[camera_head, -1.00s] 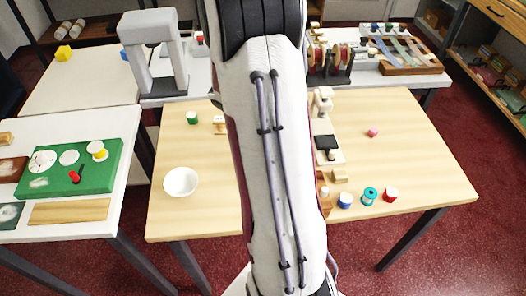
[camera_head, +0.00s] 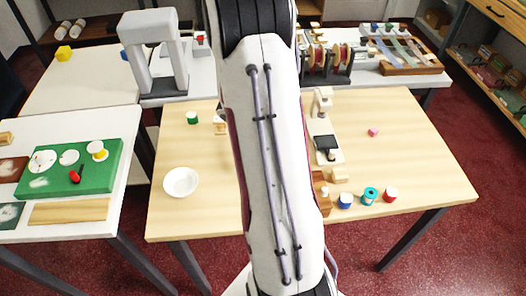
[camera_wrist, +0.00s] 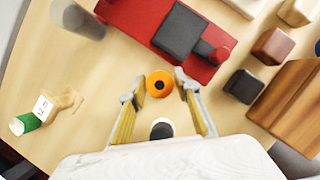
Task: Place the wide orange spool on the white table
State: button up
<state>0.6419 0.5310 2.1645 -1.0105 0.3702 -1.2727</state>
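The orange spool (camera_wrist: 159,84) shows end-on in the wrist view, with a dark centre hole, on the wooden table. My gripper (camera_wrist: 160,87) is open, with one finger on each side of the spool. Small gaps seem to show between the fingers and the spool; how high the fingers are above the table is hard to tell. In the head view my arm hides the spool and gripper. A white-topped table (camera_head: 75,226) stands at the left in the head view.
A red base with a dark block (camera_wrist: 179,34) lies just beyond the spool. A round white-and-black thing (camera_wrist: 162,129) shows between the fingers. A green spool (camera_wrist: 26,124) lies left.

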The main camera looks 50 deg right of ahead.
jog(key=shift+d+f, duration=0.1)
jog(key=shift+f, duration=0.1)
dwell(0.4)
jog(key=c, duration=0.7)
jog(key=shift+o, duration=0.2)
jog(key=shift+r, duration=0.1)
jog(key=shift+r, duration=1.6)
jog(key=shift+w+a, duration=0.2)
jog(key=shift+w, duration=0.05)
jog(key=w+a, duration=1.2)
jog(key=shift+w+a, duration=0.1)
jog(key=shift+a, duration=0.05)
